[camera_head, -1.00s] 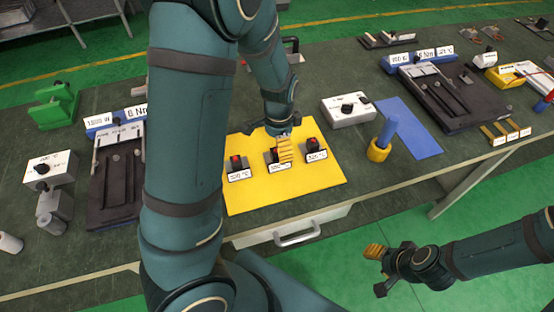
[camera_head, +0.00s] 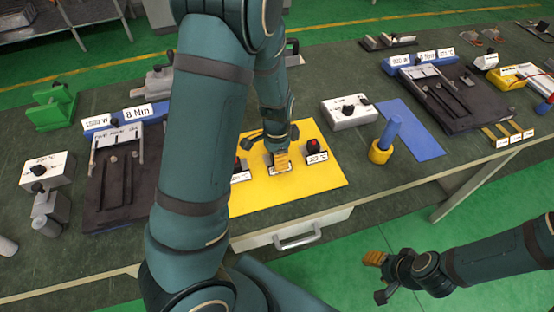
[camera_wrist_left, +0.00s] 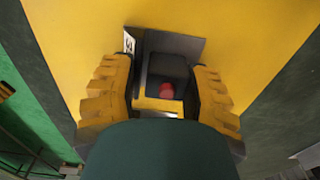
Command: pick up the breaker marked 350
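Three small dark breakers with red buttons stand in a row on a yellow mat (camera_head: 310,190). The right breaker (camera_head: 316,151) is clear of my arm; the left breaker (camera_head: 240,168) is partly hidden behind it. The middle breaker is mostly hidden by my left gripper (camera_head: 281,160); its label is too small to read for certain. In the left wrist view the breaker (camera_wrist_left: 168,75) sits between the yellow fingers of my left gripper (camera_wrist_left: 162,95), which are open on either side of it. My right gripper (camera_head: 377,275) hangs over the floor in front of the table, apparently empty.
A blue mat (camera_head: 420,140) and a black fixture (camera_head: 445,95) lie farther right. Another black fixture (camera_head: 110,190) is on the left.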

